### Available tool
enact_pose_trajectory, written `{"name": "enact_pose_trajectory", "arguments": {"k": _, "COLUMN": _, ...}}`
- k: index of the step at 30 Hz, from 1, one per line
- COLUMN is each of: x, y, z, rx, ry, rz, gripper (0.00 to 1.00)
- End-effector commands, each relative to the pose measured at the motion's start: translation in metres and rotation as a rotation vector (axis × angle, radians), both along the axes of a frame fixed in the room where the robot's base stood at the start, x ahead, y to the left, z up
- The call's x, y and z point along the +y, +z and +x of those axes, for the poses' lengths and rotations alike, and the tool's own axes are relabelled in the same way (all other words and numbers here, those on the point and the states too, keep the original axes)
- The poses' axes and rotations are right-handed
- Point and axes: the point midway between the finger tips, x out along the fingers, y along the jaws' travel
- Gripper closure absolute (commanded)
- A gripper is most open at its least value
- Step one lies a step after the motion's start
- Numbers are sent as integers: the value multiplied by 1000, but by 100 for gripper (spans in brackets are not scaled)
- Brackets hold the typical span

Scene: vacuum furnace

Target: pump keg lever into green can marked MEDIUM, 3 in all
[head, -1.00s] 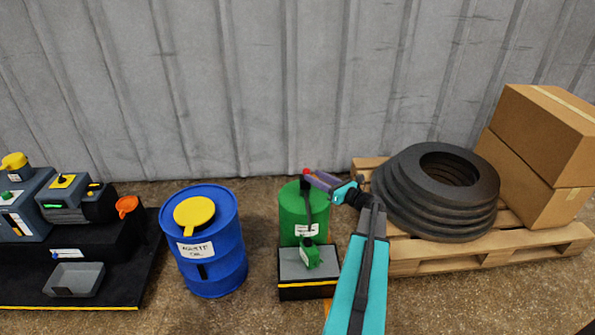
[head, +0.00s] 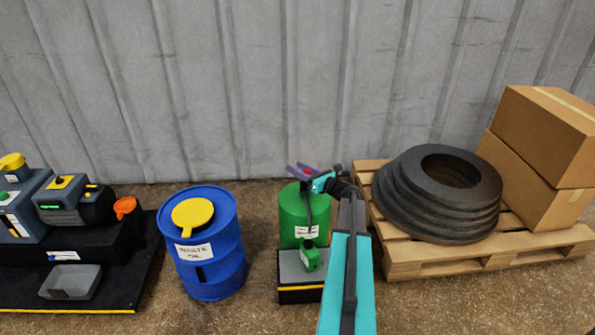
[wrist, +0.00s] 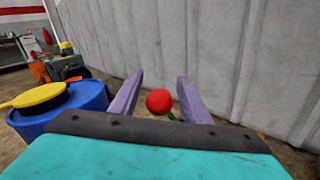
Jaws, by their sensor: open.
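The green keg (head: 291,213) stands behind a low black stand with a grey top (head: 288,270). The small green can (head: 311,256) sits on that stand under the keg's dark spout; its label is too small to read here. The lever's red knob (wrist: 159,101) shows between my two purple fingers in the wrist view. My gripper (head: 299,170) is at the top of the keg, open, with a finger on each side of the knob and visible gaps beside it. The lever's arm is mostly hidden by my gripper.
A blue waste oil drum (head: 222,262) with a yellow lid (head: 192,215) stands left of the keg. Black machines on a platform (head: 120,295) are farther left. A pallet (head: 430,262) with tyres (head: 425,220) and boxes (head: 550,140) is at the right. A corrugated wall (head: 250,80) runs behind.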

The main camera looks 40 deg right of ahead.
Motion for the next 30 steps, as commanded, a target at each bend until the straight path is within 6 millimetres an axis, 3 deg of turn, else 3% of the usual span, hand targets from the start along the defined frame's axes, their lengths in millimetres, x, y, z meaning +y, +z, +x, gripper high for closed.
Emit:
{"name": "enact_pose_trajectory", "arguments": {"k": 3, "x": 0, "y": 0, "z": 0, "rx": 0, "ry": 0, "rz": 0, "gripper": 59}}
{"name": "enact_pose_trajectory", "arguments": {"k": 11, "x": 0, "y": 0, "z": 0, "rx": 0, "ry": 0, "rz": 0, "gripper": 100}}
{"name": "enact_pose_trajectory", "arguments": {"k": 13, "x": 0, "y": 0, "z": 0, "rx": 0, "ry": 0, "rz": 0, "gripper": 100}}
{"name": "enact_pose_trajectory", "arguments": {"k": 14, "x": 10, "y": 0, "z": -1, "rx": 1, "ry": 2, "rz": 1, "gripper": 100}}
{"name": "enact_pose_trajectory", "arguments": {"k": 19, "x": 4, "y": 0, "z": 1, "rx": 2, "ry": 7, "rz": 1, "gripper": 100}}
{"name": "enact_pose_trajectory", "arguments": {"k": 30, "x": 13, "y": 3, "z": 13, "rx": 31, "ry": 25, "rz": 26, "gripper": 100}}
